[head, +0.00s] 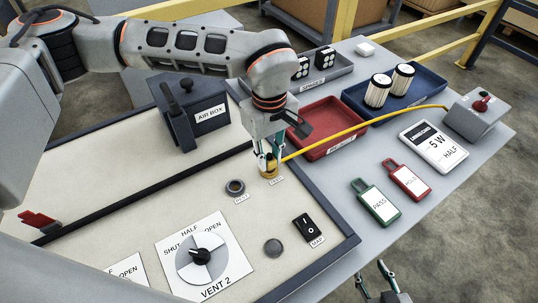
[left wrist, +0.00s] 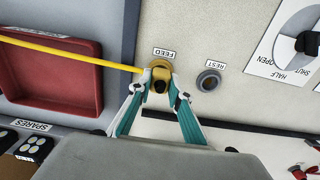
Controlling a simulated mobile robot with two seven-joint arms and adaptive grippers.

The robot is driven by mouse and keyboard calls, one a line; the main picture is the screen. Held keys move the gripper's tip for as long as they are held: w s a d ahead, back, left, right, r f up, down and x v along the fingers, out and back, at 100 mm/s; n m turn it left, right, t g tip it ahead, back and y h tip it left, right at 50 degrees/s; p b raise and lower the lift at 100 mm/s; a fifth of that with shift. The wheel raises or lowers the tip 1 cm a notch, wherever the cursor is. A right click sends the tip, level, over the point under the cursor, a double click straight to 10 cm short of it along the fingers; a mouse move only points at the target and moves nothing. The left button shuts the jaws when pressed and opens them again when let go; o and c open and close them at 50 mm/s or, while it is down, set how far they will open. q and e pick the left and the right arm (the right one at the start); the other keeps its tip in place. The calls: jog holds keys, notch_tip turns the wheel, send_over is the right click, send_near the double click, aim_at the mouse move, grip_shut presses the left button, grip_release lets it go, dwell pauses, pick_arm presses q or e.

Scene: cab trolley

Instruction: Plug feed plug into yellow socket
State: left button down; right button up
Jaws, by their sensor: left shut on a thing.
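The yellow feed plug (head: 269,168) is at the FEED-labelled place on the cream panel, with its yellow cable running to the right. My left gripper (head: 268,160) points down over it and is shut on it. In the left wrist view, the two teal fingers close around the plug (left wrist: 160,86) beside the FEED label (left wrist: 163,53). My right gripper (head: 382,280) is open and empty at the bottom edge.
The yellow cable (head: 375,118) crosses above the red tray (head: 328,128) to a grey box (head: 476,115). A blue tray (head: 420,95) holds two filters. Green and red tags lie at right.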

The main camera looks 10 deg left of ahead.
aim_at(269, 158)
pick_arm(q)
jog(key=shift+f, duration=0.5)
dwell(0.4)
jog(key=c, duration=1.8)
grip_release()
notch_tip(269, 158, up, 12)
jog(key=shift+o, duration=0.5)
jog(key=o, duration=1.2)
